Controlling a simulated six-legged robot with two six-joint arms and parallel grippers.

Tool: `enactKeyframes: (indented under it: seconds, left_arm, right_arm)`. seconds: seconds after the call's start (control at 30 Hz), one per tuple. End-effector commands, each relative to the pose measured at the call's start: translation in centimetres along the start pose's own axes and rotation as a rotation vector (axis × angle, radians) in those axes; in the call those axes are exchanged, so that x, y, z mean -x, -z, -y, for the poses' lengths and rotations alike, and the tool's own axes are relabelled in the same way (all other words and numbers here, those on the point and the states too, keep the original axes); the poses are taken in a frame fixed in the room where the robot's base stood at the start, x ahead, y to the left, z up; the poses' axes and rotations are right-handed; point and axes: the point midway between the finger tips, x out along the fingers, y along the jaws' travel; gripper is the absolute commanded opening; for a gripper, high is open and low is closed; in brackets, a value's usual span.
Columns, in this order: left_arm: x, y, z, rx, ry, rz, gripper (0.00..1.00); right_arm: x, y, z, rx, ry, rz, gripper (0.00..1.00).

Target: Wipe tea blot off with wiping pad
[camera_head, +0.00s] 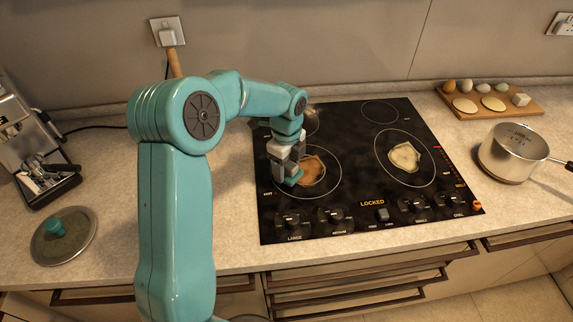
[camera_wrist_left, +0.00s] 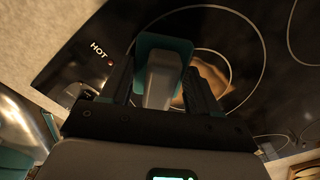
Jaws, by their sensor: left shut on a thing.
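My left gripper (camera_head: 287,158) is over the left front ring of the black cooktop. It is shut on the grey handle of the wiping pad (camera_head: 294,180), which has a teal base. In the left wrist view the pad (camera_wrist_left: 164,77) sits between my fingers. The brown tea blot (camera_head: 313,171) lies inside the ring, just right of the pad and partly hidden by it. The blot (camera_wrist_left: 204,84) also shows in the wrist view, partly behind a finger. I cannot tell whether the pad touches the glass. My right gripper is out of view.
The cooktop (camera_head: 352,197) reads "LOCKED" and has knobs along its front. A cream blot (camera_head: 405,157) lies on its right ring. A steel pot (camera_head: 513,151) and a wooden board (camera_head: 490,99) with eggs stand right. A lid (camera_head: 64,236) lies left.

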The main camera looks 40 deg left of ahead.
Motion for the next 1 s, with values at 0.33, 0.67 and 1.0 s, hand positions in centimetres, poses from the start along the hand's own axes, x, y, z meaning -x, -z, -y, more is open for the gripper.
enactKeyframes:
  seconds: [0.33, 0.67, 1.0]
  left_arm:
    - [-0.8, 0.0, 0.0, 0.0, 0.0, 0.0, 0.37]
    - [-0.5, 1.1, 1.0, -0.003, 0.0, 0.0, 0.37]
    - [-0.5, 2.8, 2.7, 0.0, 0.0, 0.0, 0.37]
  right_arm:
    - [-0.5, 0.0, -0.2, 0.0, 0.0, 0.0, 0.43]
    - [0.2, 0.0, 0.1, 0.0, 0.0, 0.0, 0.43]
    - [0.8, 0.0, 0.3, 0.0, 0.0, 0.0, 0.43]
